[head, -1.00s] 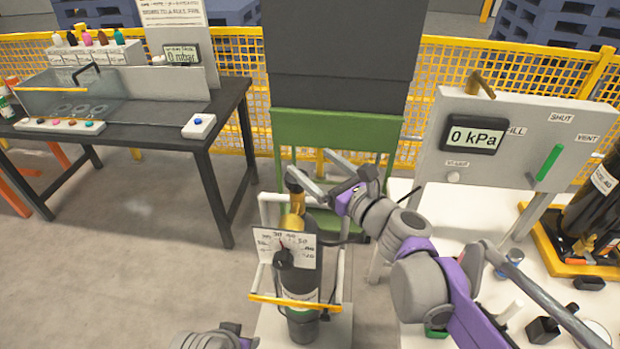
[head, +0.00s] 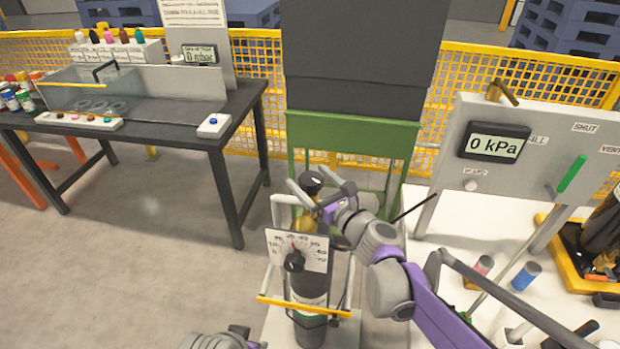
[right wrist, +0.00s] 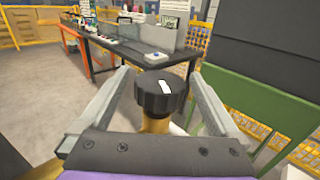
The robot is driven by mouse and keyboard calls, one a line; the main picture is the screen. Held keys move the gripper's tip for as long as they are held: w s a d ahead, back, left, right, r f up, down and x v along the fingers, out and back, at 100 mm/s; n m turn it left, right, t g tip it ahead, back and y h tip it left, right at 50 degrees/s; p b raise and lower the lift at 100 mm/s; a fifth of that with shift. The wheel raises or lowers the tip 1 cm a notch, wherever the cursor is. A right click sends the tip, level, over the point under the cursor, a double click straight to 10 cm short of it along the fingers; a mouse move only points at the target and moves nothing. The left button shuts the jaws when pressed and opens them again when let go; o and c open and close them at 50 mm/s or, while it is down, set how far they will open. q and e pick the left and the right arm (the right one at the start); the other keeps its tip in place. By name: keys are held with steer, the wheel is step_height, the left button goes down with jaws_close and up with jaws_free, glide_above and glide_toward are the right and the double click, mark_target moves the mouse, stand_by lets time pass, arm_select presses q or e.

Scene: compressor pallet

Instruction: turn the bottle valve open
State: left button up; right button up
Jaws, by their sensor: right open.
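The gas bottle (head: 309,288) stands upright on a white trolley, dark with a gold shoulder (head: 304,222). Its valve knob (head: 311,182) is black and round. In the right wrist view the knob (right wrist: 160,92) is ribbed, with a white mark on its top, above a gold stem. My right gripper (head: 306,176) is open, with one finger on each side of the knob. In the right wrist view a gap shows between the knob and each finger. My left gripper (head: 232,340) shows only partly at the bottom edge; its fingers cannot be made out.
A yellow bar (head: 300,306) crosses the trolley. At right, a grey panel (head: 540,150) reads 0 kPa and has a green lever (head: 571,174). A black bench (head: 170,130) stands at left, with clear floor before it.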

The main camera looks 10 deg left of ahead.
steer(key=shift+w+a, duration=0.15)
steer(key=c, duration=1.4)
steer(key=shift+o, duration=0.2)
